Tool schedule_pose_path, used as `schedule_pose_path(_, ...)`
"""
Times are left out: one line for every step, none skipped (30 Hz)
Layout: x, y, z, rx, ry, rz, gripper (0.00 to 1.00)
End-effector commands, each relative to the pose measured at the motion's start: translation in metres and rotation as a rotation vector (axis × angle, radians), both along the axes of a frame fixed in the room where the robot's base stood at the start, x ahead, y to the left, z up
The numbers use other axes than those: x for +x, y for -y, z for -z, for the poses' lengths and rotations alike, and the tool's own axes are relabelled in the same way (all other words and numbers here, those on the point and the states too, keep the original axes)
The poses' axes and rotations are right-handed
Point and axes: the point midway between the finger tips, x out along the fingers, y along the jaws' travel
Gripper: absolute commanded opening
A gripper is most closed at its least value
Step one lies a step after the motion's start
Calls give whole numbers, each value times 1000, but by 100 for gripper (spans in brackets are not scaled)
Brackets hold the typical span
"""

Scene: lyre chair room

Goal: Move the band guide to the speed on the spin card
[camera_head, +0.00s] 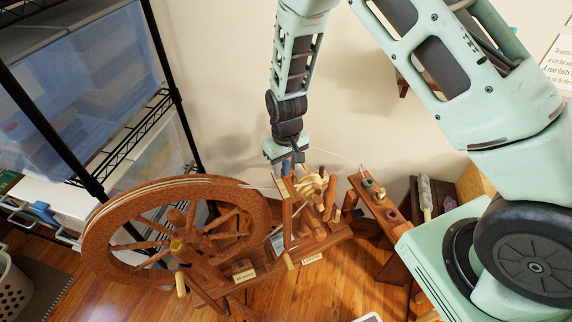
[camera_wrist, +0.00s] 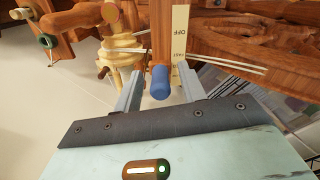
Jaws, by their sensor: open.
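A brown wooden spinning wheel (camera_head: 255,200) stands at lower centre in the head view. A blue peg (camera_wrist: 160,82), which looks like the band guide's handle, sits on an upright wooden post (camera_wrist: 159,35) beside a cream scale strip marked OFF and FAST (camera_wrist: 180,35). The peg also shows in the head view (camera_head: 286,168). My gripper (camera_wrist: 160,73) is open, pointing down, with the peg between its fingers and gaps on both sides. The gripper also shows in the head view (camera_head: 285,160). I cannot tell which card is the spin card.
Two small lettered plates (camera_head: 244,275) (camera_head: 311,258) sit on the wheel's base. Drive cords run from the rim to the bobbin (camera_head: 312,187) close to my gripper. A black wire shelf (camera_head: 150,120) stands left. A printed wall sheet (camera_head: 560,60) is cut off at right.

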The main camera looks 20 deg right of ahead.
Motion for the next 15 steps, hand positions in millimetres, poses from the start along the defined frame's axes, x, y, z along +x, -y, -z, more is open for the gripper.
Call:
schedule_pose_path(0,0,0,0,0,0,41)
schedule_pose_path(0,0,0,0,0,0,41)
schedule_pose_path(0,0,0,0,0,0,41)
schedule_pose_path(0,0,0,0,0,0,41)
schedule_pose_path(0,0,0,0,0,0,41)
schedule_pose_path(0,0,0,0,0,0,35)
schedule_pose_path(0,0,0,0,0,0,27)
schedule_pose_path(0,0,0,0,0,0,18)
schedule_pose_path(0,0,0,0,0,0,7)
schedule_pose_path(0,0,0,0,0,0,0)
schedule_pose_path(0,0,0,0,0,0,0)
schedule_pose_path(0,0,0,0,0,0,0)
schedule_pose_path(0,0,0,0,0,0,0)
schedule_pose_path(0,0,0,0,0,0,0)
schedule_pose_path(2,0,0,0,0,0,0)
